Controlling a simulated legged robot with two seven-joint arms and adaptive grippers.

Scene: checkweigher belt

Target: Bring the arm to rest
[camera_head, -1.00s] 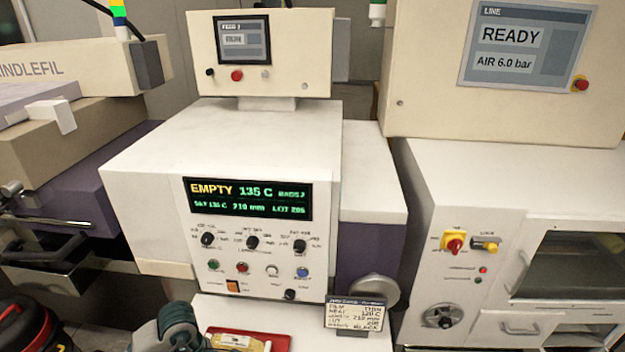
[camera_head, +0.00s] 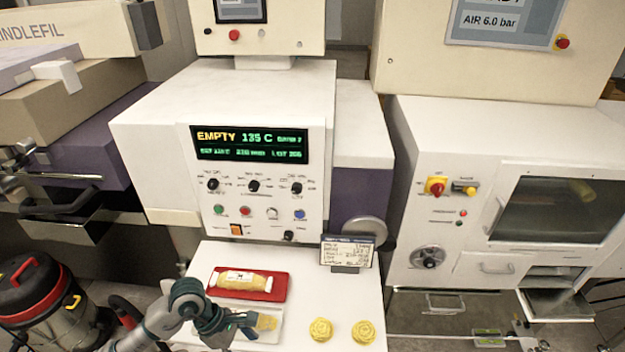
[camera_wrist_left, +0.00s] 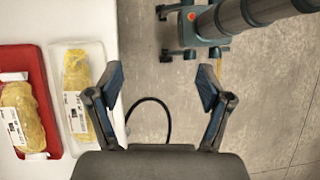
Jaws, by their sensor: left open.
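My left arm comes in from the bottom left in the head view, and its gripper (camera_head: 238,326) is beside a pale tray holding a yellow pack (camera_head: 267,322). In the left wrist view the gripper (camera_wrist_left: 160,86) is open, with nothing between its fingers. The gap between them shows grey floor beyond the white table's edge. The same yellow pack (camera_wrist_left: 76,76) with a white label lies left of the fingers. My right gripper is not in view.
A red tray (camera_head: 278,288) with a wrapped yellow pack (camera_head: 240,280) lies on the white table (camera_head: 310,290). Two yellow pieces (camera_head: 320,330) (camera_head: 363,332) lie at its front right. A small sign (camera_head: 347,251) stands behind them. A vacuum cleaner (camera_head: 40,305) stands at left.

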